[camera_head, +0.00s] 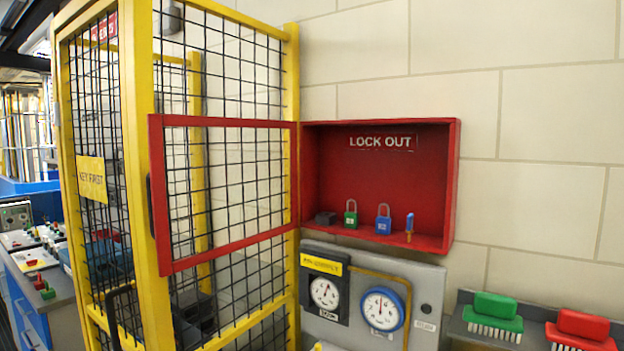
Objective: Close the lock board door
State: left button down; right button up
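The red lock board (381,176) is mounted on the wall, marked "LOCK OUT". Its door (228,124), a red frame with a see-through middle, stands wide open to the left, joined at the board's left edge. A dark handle (151,205) sits on the door's outer left edge. Inside the board are a green padlock (351,217), a blue padlock (383,221), a small blue and orange item (409,228) and a dark block (325,218). Neither of my grippers shows in the head view.
A yellow-framed mesh cage (139,150) stands directly behind and left of the door. Below the board is a grey panel with gauges (383,309). Green (494,313) and red (582,327) brushes sit at lower right. The wall right of the board is clear.

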aim_at(156, 191)
jog(key=i+j+z, duration=0.1)
jog(key=j+z, duration=0.75)
jog(key=j, duration=0.2)
jog(key=j+z, duration=0.4)
jog(key=k+j, duration=0.05)
jog(key=j, duration=0.05)
